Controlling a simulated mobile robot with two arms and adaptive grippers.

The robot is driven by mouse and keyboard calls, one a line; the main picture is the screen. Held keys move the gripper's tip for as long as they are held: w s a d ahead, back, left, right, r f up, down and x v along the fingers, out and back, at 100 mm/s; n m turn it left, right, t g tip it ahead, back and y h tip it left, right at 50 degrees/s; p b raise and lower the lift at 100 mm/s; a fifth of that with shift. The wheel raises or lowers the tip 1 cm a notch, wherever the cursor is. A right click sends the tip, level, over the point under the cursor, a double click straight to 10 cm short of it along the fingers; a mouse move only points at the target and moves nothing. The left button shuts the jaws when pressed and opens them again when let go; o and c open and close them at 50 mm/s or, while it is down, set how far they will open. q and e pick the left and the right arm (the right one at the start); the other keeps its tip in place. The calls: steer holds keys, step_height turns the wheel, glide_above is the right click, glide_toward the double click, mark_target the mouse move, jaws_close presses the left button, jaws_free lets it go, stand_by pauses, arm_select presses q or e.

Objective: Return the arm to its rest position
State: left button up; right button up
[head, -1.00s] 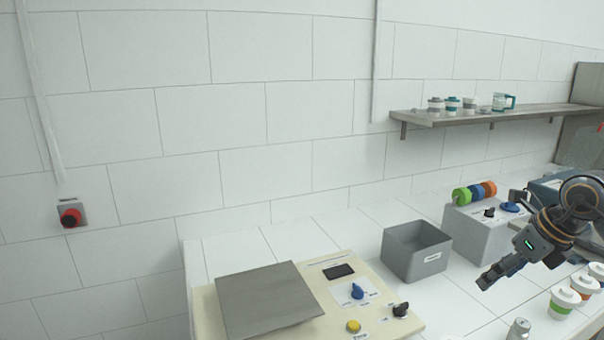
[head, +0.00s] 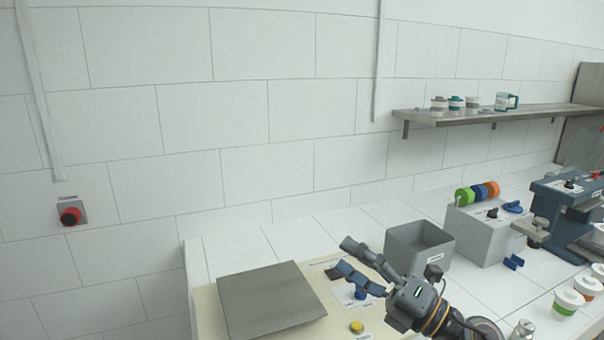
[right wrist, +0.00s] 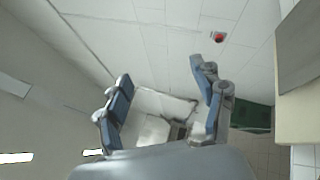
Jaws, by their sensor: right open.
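My right gripper (head: 350,266) is open and empty. In the head view it hangs over the right part of the cream machine (head: 206,312), its fingers pointing left and covering part of the control panel. In the right wrist view the two blue-padded fingers (right wrist: 160,105) are spread apart with nothing between them. My left gripper is not in view.
The cream machine bears a grey metal plate (head: 268,303) and a yellow button (head: 356,327). A grey bin (head: 424,262), a grey box (head: 482,238) and lidded cups (head: 566,303) stand to the right. A shelf (head: 480,116) is on the wall, with a red button (head: 70,215) at left.

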steer(key=s+d+f+m+t+h, duration=0.1)
steer(key=s+d+f+m+h, duration=0.2)
steer(key=d+f+m+h, duration=0.85)
steer(key=s+d+f+m+t+h, duration=0.1)
steer(key=s+d+f+m+h, duration=0.15)
steer(key=f+m+h, duration=0.95)
steer(key=s+a+f+m+g+y, duration=0.1)
steer(key=s+f+m+g+y, duration=0.35)
steer(key=s, duration=0.75)
steer(key=s+a+f+m+g+y, duration=0.15)
steer(key=s+f+m+g, duration=0.4)
steer(key=s, duration=0.65)
step_height(320, 180, down, 31)
steer(key=n+g+b, duration=0.2)
steer(key=b, duration=0.3)
steer(key=s+d+f+b, duration=0.2)
steer(key=s+f, duration=0.6)
steer(key=f, duration=0.3)
steer(key=s+d+f+g+b, duration=0.1)
steer(key=s+f+b, duration=0.2)
steer(key=s+f, duration=0.6)
step_height(320, 180, down, 3)
steer(key=shift+d+f, duration=0.15)
steer(key=shift+d, duration=0.2)
